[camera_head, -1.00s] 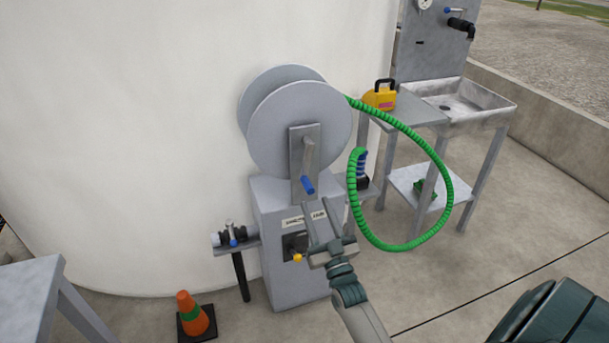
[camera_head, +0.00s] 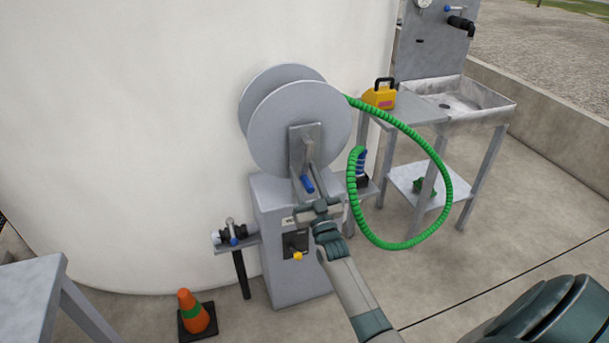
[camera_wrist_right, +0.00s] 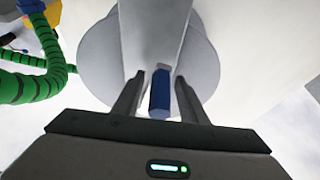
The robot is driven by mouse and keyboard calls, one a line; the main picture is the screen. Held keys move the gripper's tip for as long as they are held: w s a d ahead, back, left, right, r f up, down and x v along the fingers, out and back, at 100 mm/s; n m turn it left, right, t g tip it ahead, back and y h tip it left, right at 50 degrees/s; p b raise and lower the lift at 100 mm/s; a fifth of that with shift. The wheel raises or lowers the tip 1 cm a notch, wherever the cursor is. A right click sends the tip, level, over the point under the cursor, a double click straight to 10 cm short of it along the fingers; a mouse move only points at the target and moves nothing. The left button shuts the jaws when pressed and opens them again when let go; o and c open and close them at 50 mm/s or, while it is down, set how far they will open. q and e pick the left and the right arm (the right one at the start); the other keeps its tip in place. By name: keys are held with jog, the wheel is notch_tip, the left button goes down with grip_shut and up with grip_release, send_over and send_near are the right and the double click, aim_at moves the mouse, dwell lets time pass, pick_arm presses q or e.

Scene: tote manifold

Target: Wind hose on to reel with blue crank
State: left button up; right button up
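The grey reel (camera_head: 300,130) stands on a grey pedestal (camera_head: 290,270) beside the white tank. Its crank arm hangs down from the hub, with a blue crank handle (camera_head: 308,184) at its lower end. The green hose (camera_head: 447,190) runs from the reel in a loop to a blue-ended fitting on a side bracket. My right gripper (camera_head: 307,187) is at the crank handle, fingers apart. In the right wrist view the blue handle (camera_wrist_right: 159,95) lies between the two open fingers (camera_wrist_right: 158,97), with a gap visible on each side. My left gripper is not in view.
An orange cone (camera_head: 194,312) stands on the floor at lower left. A valve bracket (camera_head: 236,240) juts from the pedestal's left side. A yellow case (camera_head: 380,97) sits on the table beside the sink (camera_head: 462,100). A grey table (camera_head: 30,295) is at far left.

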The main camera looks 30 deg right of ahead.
jog(key=shift+d, duration=0.1)
grip_shut()
jog(key=shift+a, duration=0.25)
dwell(0.5)
